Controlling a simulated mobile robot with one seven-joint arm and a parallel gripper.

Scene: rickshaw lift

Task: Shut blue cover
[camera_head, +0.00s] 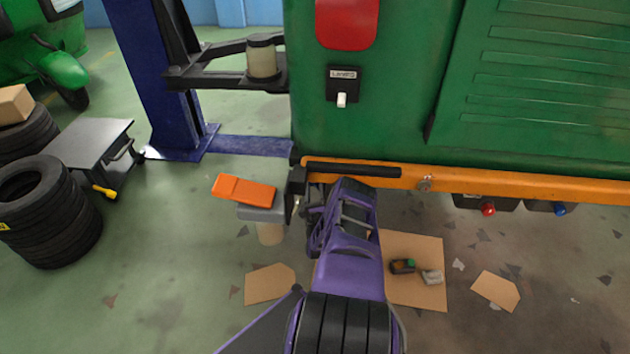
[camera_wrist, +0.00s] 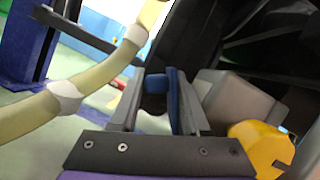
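In the wrist view a small blue part (camera_wrist: 157,84), which may be the blue cover, shows between the fingertips of my gripper (camera_wrist: 160,84). It has a blue upper face and a dark hollow below. My two grey fingers stand apart on either side of it; I cannot tell whether they touch it. In the head view my purple arm reaches under the orange bumper of the green vehicle (camera_head: 390,90), and the gripper itself is hidden there. A small blue knob (camera_head: 560,209) and a red knob (camera_head: 488,209) hang under the bumper further right.
A yellow hose (camera_wrist: 95,85) with white fittings runs left of my gripper. A yellow cap (camera_wrist: 262,150) and a grey block (camera_wrist: 235,105) are close on the right. Cardboard pieces (camera_head: 430,250) lie on the floor.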

